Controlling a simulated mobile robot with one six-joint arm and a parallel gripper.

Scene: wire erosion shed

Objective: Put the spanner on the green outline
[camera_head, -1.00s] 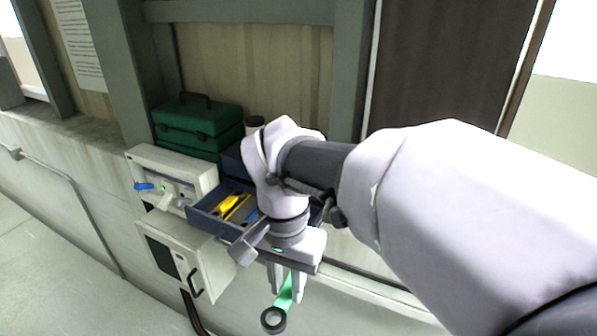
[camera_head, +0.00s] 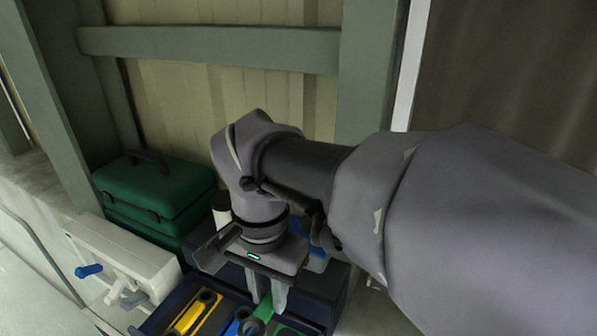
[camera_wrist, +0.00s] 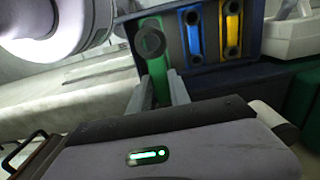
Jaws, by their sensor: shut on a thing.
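My gripper (camera_head: 266,299) points down over the open blue drawer and is shut on the green spanner (camera_head: 264,309). The spanner also shows between the fingers (camera_wrist: 157,88) in the wrist view, a green bar (camera_wrist: 157,75) with a dark ring at its far end. The ring overlaps the drawer's end compartment, beside the blue spanner (camera_wrist: 194,38) and the yellow spanner (camera_wrist: 231,28). I cannot clearly make out the green outline; the spanner and fingers cover much of that compartment. I cannot tell whether the spanner touches the drawer floor.
The blue drawer (camera_wrist: 257,25) has raised walls around the spanners. A green toolbox (camera_head: 155,190) stands behind it at the left. A white box with a blue-handled lever (camera_head: 88,270) is left of the drawer.

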